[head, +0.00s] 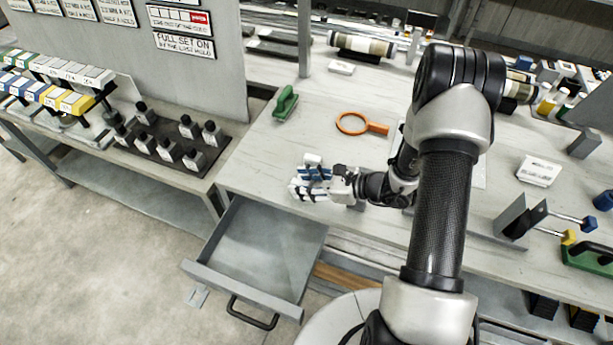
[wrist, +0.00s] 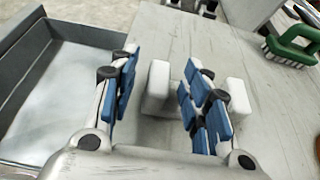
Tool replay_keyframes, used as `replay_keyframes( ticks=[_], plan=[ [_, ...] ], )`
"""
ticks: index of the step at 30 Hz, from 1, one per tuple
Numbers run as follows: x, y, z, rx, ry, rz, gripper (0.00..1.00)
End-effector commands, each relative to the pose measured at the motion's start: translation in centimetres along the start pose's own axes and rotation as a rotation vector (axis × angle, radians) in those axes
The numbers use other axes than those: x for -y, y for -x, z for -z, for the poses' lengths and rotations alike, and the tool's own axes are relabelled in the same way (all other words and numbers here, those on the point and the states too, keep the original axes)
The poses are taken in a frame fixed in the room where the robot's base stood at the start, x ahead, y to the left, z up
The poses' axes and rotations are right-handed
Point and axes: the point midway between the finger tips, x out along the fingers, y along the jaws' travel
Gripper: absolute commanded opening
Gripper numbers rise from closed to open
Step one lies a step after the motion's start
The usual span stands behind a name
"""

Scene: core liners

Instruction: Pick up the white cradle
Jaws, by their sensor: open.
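The white cradle (wrist: 158,82) stands on the bench top near its front edge, above the open drawer. In the wrist view one white upright shows between my fingers, and another white block (wrist: 240,96) shows just outside the right finger. Whether both belong to one piece is hidden by that finger. My gripper (wrist: 155,100), with blue pads, is open with its fingers on either side of the first upright; a gap shows on the right. In the head view my gripper (head: 316,178) covers most of the cradle; a white top (head: 312,159) shows behind it.
An open grey drawer (head: 262,240) juts out below the bench. A green brush (head: 286,103) and an orange magnifier (head: 375,127) lie farther back on the bench (head: 255,160). A rack of dark bottles (head: 160,148) stands left. The bench between brush and gripper is clear.

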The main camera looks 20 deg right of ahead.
Motion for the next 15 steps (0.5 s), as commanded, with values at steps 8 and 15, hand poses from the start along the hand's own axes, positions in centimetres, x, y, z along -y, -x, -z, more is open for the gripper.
replay_keyframes(
  ticks=[8,15],
  plan=[
    [0.0,0.06,-0.02,0.0,0.0,0.0,0.35],
    [-0.01,0.07,-0.01,0.0,0.0,0.0,0.19]
  ],
)
